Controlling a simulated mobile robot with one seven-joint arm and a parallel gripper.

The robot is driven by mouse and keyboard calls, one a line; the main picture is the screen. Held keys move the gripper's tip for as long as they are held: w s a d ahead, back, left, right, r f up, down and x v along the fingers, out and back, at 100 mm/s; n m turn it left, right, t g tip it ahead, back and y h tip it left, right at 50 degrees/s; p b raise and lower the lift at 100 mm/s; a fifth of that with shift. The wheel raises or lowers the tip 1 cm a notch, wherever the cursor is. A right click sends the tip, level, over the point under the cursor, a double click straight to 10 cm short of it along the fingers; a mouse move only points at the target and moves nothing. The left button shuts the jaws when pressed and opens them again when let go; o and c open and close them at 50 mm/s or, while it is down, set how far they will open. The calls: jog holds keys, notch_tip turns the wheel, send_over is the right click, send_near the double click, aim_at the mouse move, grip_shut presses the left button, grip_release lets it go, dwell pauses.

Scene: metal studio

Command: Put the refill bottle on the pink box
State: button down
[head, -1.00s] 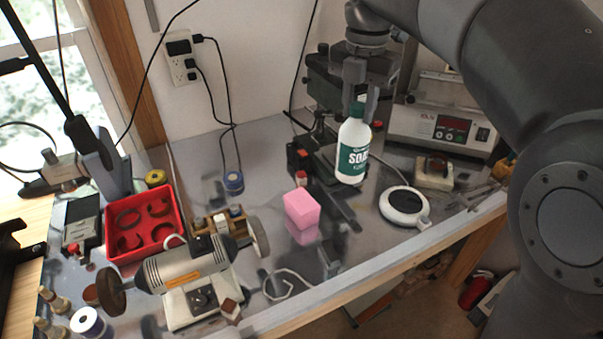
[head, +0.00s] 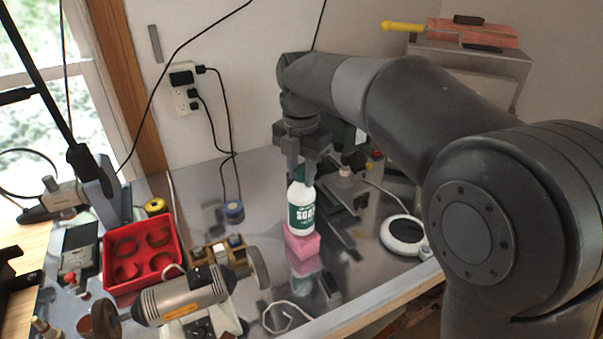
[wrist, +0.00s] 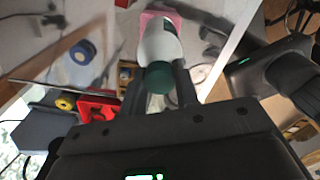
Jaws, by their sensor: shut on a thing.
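The refill bottle (head: 301,208) is white with a green label reading SOAP and a green cap. It is upright at the pink box (head: 303,246), its base over or on the box's top; I cannot tell for sure whether they touch. My gripper (head: 302,172) is shut on the bottle near its cap, from above. In the wrist view the bottle (wrist: 158,45) lies between the fingers (wrist: 158,88), green cap nearest. The pink box (wrist: 172,18) shows partly behind it. The bottle hides part of the box top.
A bench grinder (head: 185,297) and a red tray (head: 142,252) stand to the left. A white round device (head: 402,234) is at the right, near the table's front edge. Dark machinery stands behind the bottle.

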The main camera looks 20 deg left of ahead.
jog(key=shift+f, duration=0.5)
jog(key=c, duration=1.1)
grip_release()
notch_tip(320, 180, up, 12)
jog(key=shift+d, duration=0.1)
